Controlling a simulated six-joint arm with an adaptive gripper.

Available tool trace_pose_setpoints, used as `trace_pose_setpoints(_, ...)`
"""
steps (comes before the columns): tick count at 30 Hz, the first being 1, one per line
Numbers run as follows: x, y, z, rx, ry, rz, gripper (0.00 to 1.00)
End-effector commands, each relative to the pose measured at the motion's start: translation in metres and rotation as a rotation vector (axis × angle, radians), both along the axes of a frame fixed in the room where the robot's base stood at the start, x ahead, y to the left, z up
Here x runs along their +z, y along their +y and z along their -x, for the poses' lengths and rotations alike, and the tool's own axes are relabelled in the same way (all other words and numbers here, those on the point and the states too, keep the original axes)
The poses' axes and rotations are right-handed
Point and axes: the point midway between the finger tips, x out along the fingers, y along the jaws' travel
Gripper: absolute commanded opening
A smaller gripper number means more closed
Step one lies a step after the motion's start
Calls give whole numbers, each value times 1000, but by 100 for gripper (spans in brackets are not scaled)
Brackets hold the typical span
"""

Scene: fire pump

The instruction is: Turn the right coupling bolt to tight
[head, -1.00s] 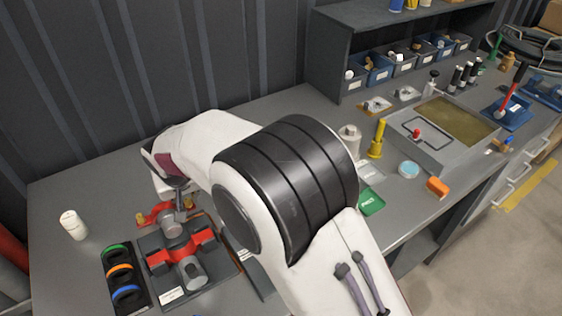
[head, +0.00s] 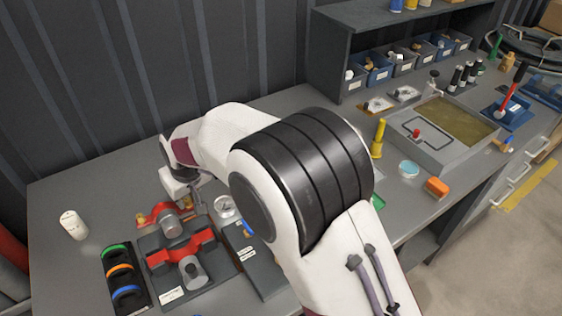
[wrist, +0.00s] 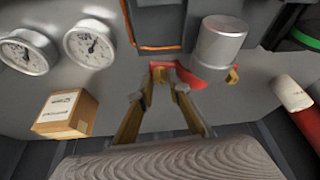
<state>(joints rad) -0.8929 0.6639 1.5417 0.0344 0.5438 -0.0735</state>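The pump (head: 182,253) has a red body with grey cylinders and sits on a dark base at the front left. Behind its grey cylinder is a red coupling flange (head: 163,211) with a brass bolt at each end. In the wrist view the flange (wrist: 195,80) is seen from the other side. The right coupling bolt (wrist: 161,74) appears there at the left, and the left bolt (wrist: 233,76) at the right. My gripper (wrist: 161,90) is open, its fingers pointing at the right bolt. I cannot tell whether the fingertips reach around it. In the head view my arm partly hides the gripper.
Two gauges (wrist: 90,43) and a small cardboard box (wrist: 66,113) stand beside the gripper in the wrist view. A rack of coloured rings (head: 122,269) lies left of the pump. The corrugated wall is behind.

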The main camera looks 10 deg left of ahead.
Motion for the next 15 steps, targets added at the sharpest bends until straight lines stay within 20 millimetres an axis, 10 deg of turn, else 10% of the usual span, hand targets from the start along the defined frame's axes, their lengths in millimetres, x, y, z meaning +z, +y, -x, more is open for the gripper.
trace_pose_setpoints(15, 0, -1, -1, 146, 0, 0, 17)
